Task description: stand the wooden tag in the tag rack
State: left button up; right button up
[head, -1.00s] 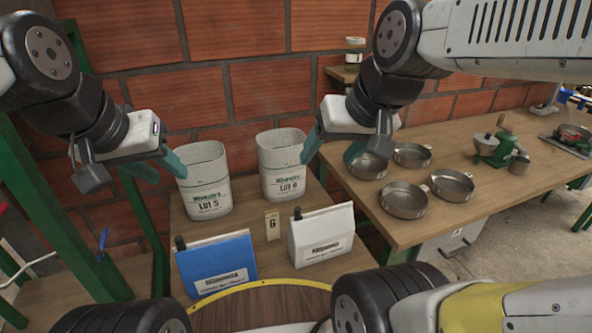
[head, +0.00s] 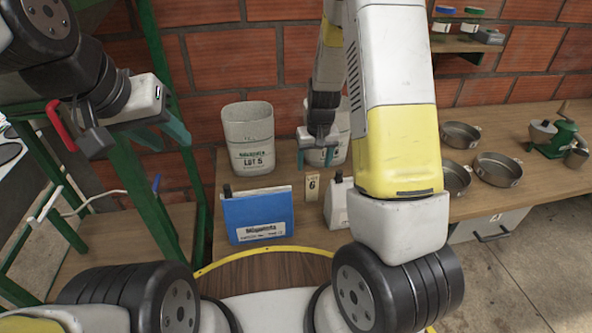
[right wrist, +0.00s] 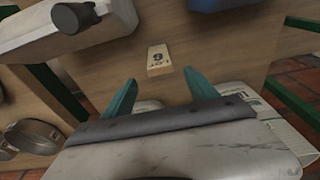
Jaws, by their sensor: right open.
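The wooden tag (head: 312,187), a small pale block marked 6, is on the wooden table between the blue bag (head: 258,216) and the white bag (head: 337,207). My right gripper (head: 315,157) is open and empty, above and behind the tag in the head view. In the right wrist view the tag (right wrist: 160,60) lies just beyond the gap between the two teal fingertips (right wrist: 161,82), apart from them. My left gripper (head: 172,135) is open and empty at the left, away from the tag. I cannot make out a tag rack.
The LOT 5 bin (head: 249,138) stands behind the blue bag. Another bin (head: 340,140) is partly hidden behind my right gripper. My right forearm covers part of the white bag. Metal pans (head: 497,169) and a green grinder (head: 565,136) stand on the right bench.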

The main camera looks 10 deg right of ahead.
aim_at(311, 182)
jog(key=shift+w+a+f, duration=0.1)
jog(key=shift+w+f, duration=0.1)
jog(key=shift+f, duration=0.85)
jog(key=f, duration=0.7)
jog(key=shift+w+f, duration=0.15)
jog(key=shift+w, duration=0.15)
grip_shut()
